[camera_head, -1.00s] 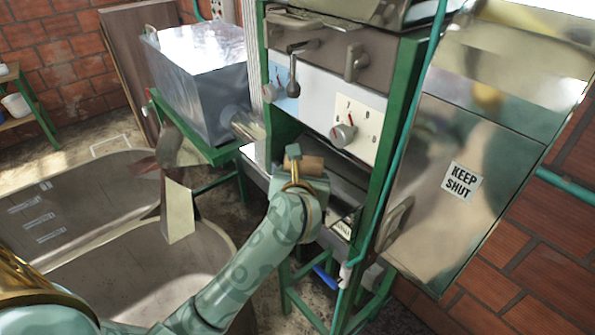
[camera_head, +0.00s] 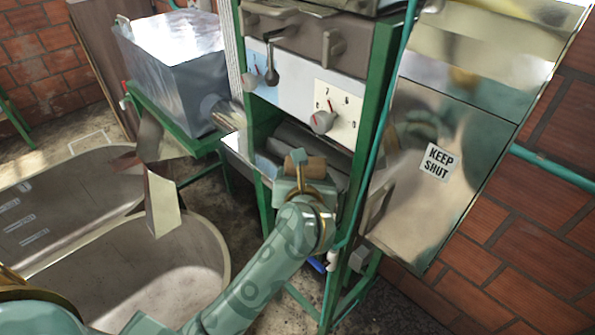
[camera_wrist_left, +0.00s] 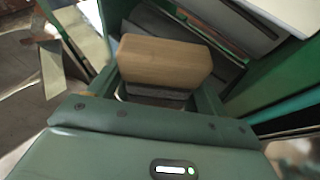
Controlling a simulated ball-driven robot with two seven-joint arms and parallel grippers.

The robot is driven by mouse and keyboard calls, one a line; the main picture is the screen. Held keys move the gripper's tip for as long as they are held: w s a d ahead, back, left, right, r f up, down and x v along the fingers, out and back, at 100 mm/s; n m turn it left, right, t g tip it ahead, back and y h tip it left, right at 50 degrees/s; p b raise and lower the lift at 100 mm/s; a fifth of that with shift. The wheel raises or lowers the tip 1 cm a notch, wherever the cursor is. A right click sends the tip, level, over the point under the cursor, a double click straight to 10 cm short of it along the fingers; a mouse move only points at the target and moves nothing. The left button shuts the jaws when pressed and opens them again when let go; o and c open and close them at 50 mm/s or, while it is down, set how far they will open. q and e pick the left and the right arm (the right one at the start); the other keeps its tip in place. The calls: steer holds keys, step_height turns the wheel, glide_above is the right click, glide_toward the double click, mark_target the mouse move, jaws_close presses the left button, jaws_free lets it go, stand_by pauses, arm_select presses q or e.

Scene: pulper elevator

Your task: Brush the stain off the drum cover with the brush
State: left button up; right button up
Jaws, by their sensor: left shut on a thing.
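The brush (camera_head: 313,167) has a wooden block, and its dark bristles show under the block in the left wrist view (camera_wrist_left: 166,63). My left gripper (camera_head: 302,174) is shut on it, with a finger at each end of the block in the wrist view. The gripper is at the machine's front opening, below the white dial panel. A grey curved surface (camera_head: 318,146), likely the drum cover, lies just behind the brush; I cannot tell whether they touch. No stain can be made out on it. My right gripper is not in view.
Green frame posts (camera_head: 373,130) flank the opening. A metal door marked KEEP SHUT (camera_head: 460,115) stands at the right. A metal hopper (camera_head: 175,75) and large basins (camera_head: 130,270) are at the left. A white dial panel (camera_head: 340,112) sits above the opening.

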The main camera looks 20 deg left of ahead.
mark_target(278, 167)
arm_select(q)
steer(key=shift+s+d+r, duration=0.1)
steer(key=shift+s+d, duration=0.15)
steer(key=shift+d, duration=0.45)
steer(key=shift+s+d+r, duration=0.1)
steer(key=shift+s+d, duration=0.15)
steer(key=shift+d, duration=0.4)
steer(key=shift+w+a+f+b, duration=0.1)
steer(key=shift+w+a, duration=0.25)
steer(key=shift+a, duration=0.5)
steer(key=shift+w+a+f+b, duration=0.1)
steer(key=shift+w+a, duration=0.25)
steer(key=shift+a, duration=0.55)
steer(key=shift+w+a+f+b, duration=0.1)
steer(key=shift+w+a, duration=0.25)
steer(key=shift+a, duration=0.5)
steer(key=shift+w+a+r, duration=0.1)
steer(key=shift+w+a, duration=0.3)
steer(key=shift+a, duration=0.5)
steer(key=shift+w+a, duration=0.35)
steer(key=shift+a, duration=0.55)
steer(key=shift+w+a+r, duration=0.1)
steer(key=shift+w+a, duration=0.3)
steer(key=shift+a, duration=0.5)
steer(key=shift+s+d+r, duration=0.1)
